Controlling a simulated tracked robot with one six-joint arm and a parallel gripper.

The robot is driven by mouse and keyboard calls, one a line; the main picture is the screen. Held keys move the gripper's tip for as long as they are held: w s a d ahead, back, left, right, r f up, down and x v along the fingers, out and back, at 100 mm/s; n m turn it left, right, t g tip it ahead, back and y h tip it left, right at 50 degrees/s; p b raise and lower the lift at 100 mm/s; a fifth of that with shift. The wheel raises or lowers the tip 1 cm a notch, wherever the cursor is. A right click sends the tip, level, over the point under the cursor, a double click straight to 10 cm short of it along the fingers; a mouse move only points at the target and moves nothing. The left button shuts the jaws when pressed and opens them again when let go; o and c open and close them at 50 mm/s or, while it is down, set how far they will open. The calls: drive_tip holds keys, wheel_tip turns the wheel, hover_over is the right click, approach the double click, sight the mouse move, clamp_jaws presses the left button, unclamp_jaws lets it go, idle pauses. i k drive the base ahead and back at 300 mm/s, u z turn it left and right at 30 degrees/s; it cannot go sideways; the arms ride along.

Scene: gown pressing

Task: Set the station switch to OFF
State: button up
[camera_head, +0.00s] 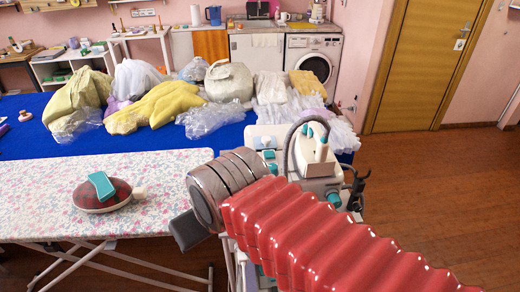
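A white station with teal parts (322,185) stands right of the ironing board, partly hidden behind my red ribbed arm. Small teal pieces show on its top, and a grey hose curves up beside them. I cannot make out which part is the switch or how it is set. My gripper (187,230) shows as a dark grey block past the silver rings, over the right end of the ironing board. Its fingers cannot be told apart, and I see nothing held in it.
A dark red iron with a teal handle (103,192) rests on the flowered ironing board (50,215). Behind is a blue table (160,143) with piled clothes and clear plastic bags. Open wooden floor (440,200) lies to the right, before a door.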

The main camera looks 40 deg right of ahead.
sight(268, 154)
drive_tip(key=z, duration=0.75)
drive_tip(key=k, duration=0.9)
drive_tip(key=z, duration=0.05)
drive_tip(key=i, duration=0.6)
drive_tip(key=u, duration=0.05)
